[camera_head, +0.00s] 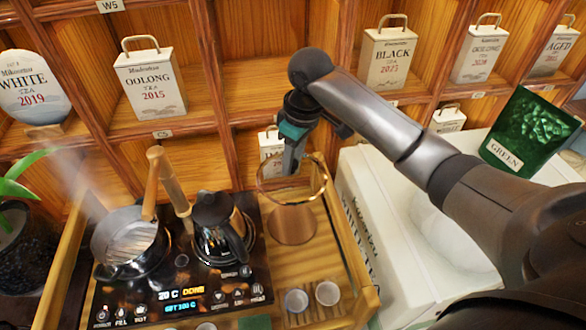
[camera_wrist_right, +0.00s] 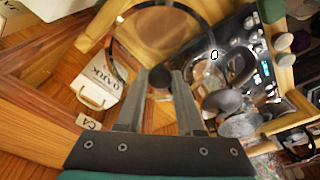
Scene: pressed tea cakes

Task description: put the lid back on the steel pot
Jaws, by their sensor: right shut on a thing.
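The steel pot (camera_head: 110,262) stands on the left of the dark hob, uncovered, with steam rising and a wooden handle pointing up in the picture. My right gripper (camera_head: 291,168) is shut on the dark knob (camera_wrist_right: 160,78) of a clear glass lid with a thin brownish rim (camera_head: 261,192). The lid is held up to the right of the pot, beyond the kettle. In the right wrist view the lid's rim (camera_wrist_right: 112,55) curves around the fingertips. My left gripper is not in view.
A dark kettle (camera_head: 213,212) stands on the hob (camera_head: 180,293) between pot and lid. A brownish round thing (camera_head: 292,228) shows below the lid. Two small cups (camera_head: 327,293) stand near the front. A white crate (camera_head: 362,215) is at right; shelves with tea tins (camera_head: 150,85) rise behind.

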